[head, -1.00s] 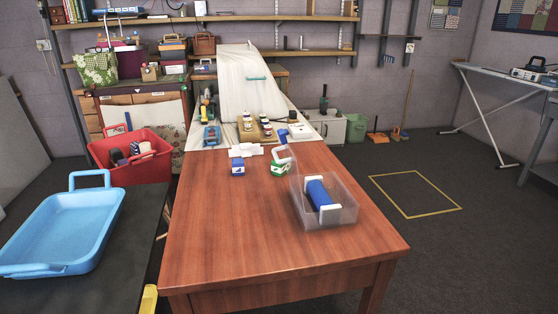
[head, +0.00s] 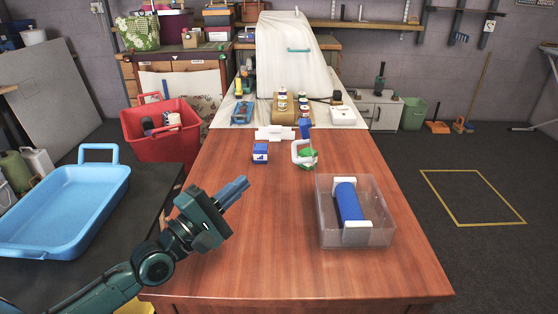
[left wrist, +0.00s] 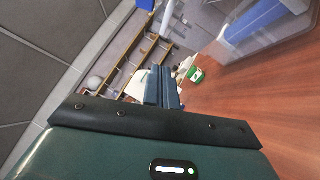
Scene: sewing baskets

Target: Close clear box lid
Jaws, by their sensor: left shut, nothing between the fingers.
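The clear box (head: 382,236) stands on the right part of the wooden table. Inside it lies a blue roll with white ends (head: 347,203). The box looks open at the top; its see-through lid is hard to tell from its walls. My left gripper (head: 240,187) is shut and empty, above the table to the left of the box and apart from it. In the left wrist view the box (left wrist: 232,28) shows at the upper right, beyond the shut fingers (left wrist: 162,88). My right gripper is not in view.
The wooden table (head: 260,235) is clear between my gripper and the box. A small blue-and-white box (head: 260,153) and a green-and-white item (head: 304,154) stand farther back. A blue tray (head: 70,225) lies on the dark table at left. A red basket (head: 160,140) stands behind it.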

